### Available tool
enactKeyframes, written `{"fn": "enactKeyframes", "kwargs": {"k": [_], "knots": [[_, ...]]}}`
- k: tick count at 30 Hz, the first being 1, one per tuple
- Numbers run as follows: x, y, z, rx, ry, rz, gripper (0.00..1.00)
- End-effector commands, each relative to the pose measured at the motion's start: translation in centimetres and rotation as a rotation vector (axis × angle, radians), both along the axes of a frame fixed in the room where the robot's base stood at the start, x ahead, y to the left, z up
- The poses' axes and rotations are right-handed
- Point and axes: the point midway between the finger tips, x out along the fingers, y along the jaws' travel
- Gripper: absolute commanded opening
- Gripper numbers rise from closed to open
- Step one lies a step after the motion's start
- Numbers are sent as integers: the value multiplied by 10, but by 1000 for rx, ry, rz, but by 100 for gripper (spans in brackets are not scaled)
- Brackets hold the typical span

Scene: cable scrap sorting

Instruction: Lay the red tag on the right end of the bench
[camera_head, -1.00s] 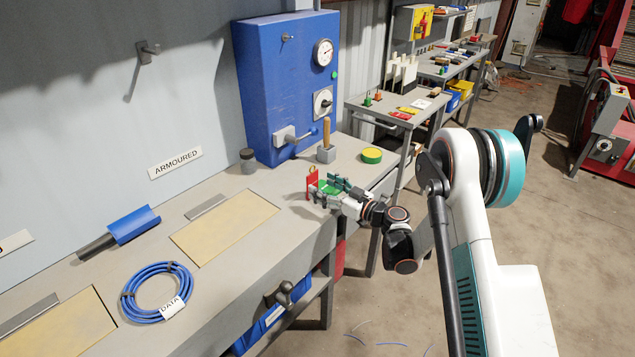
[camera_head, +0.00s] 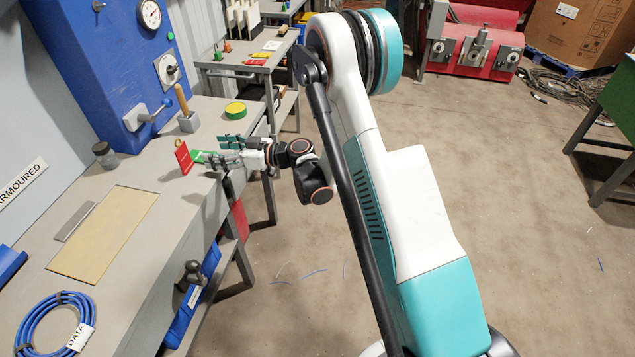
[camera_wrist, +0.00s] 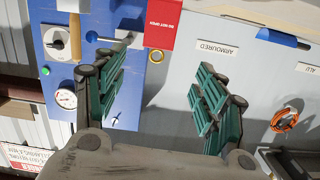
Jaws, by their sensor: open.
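The red tag (camera_head: 184,157), with a metal eyelet at its top, is upright by the front edge of the grey bench (camera_head: 165,222), towards its right end. I cannot tell whether its lower edge touches the bench. My gripper (camera_head: 215,154) reaches in from the right with its fingers open, the tag just past the fingertips. A small green piece shows between tag and fingers. In the wrist view the tag (camera_wrist: 164,24), with white lettering, and its eyelet appear beyond the gap between the spread teal fingers (camera_wrist: 163,85). Nothing shows between the finger pads.
A wooden-handled tool in a grey block (camera_head: 187,121), a green-yellow roll (camera_head: 236,110) and a dark jar (camera_head: 105,154) stand on the bench's right part. A blue cabinet (camera_head: 100,60) rises behind. A tan panel (camera_head: 105,232) and blue cable coil (camera_head: 55,325) lie further left.

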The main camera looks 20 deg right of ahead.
Motion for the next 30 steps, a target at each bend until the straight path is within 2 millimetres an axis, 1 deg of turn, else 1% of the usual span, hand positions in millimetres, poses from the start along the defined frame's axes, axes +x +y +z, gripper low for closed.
{"fn": "enactKeyframes", "kwargs": {"k": [1, 3, 8, 12, 14, 20, 21, 26, 30], "knots": [[-4, 1, 15, -16, 33, -3, 65], [-9, 1, 32, -41, 85, -13, 65], [-28, -1, 66, -94, 199, -43, 65], [-52, -6, 93, -141, 294, -84, 65], [-64, -9, 103, -161, 332, -104, 65], [-109, -21, 132, -224, 450, -186, 65], [-119, -24, 137, -236, 472, -205, 65], [-161, -39, 153, -283, 553, -288, 65], [-202, -54, 163, -319, 613, -369, 65]]}}
